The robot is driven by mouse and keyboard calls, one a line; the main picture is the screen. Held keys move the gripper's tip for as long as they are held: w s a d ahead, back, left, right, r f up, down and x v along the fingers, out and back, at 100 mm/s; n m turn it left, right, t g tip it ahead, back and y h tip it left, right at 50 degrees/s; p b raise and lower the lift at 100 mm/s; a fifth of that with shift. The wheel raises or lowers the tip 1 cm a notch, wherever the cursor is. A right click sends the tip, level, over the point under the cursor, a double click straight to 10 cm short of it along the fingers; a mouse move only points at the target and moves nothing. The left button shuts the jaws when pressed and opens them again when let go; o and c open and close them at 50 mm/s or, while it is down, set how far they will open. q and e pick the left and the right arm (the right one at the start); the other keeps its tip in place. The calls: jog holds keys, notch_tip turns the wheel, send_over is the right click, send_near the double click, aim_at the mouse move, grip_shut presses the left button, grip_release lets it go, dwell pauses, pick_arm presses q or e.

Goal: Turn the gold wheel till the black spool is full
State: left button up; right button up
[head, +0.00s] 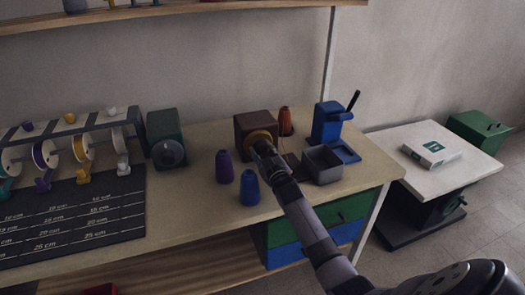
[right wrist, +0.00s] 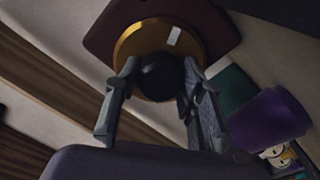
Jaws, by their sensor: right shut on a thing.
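The gold wheel (head: 262,135) is on the front of a dark maroon box (head: 248,121) on the workbench. In the right wrist view the gold wheel (right wrist: 128,45) carries a white mark and has a round black knob (right wrist: 160,77) in front of it. My right gripper (head: 264,149) is at the wheel. In the right wrist view its fingers (right wrist: 155,98) stand on either side of the black knob and are shut on it. I cannot make out a black spool for certain, nor how full one is. My left gripper is not in view.
A purple cone (head: 224,167) and a blue cone (head: 249,188) stand close left of my right arm. A grey open box (head: 322,165) and a blue stand (head: 327,122) are to the right. A green box with a grey wheel (head: 165,138) and a spool rack (head: 70,122) are left.

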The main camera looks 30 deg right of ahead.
jog(key=shift+f, duration=0.1)
jog(key=o, duration=1.1)
jog(key=shift+o, duration=0.2)
jog(key=v, duration=1.2)
jog(key=shift+s, duration=0.1)
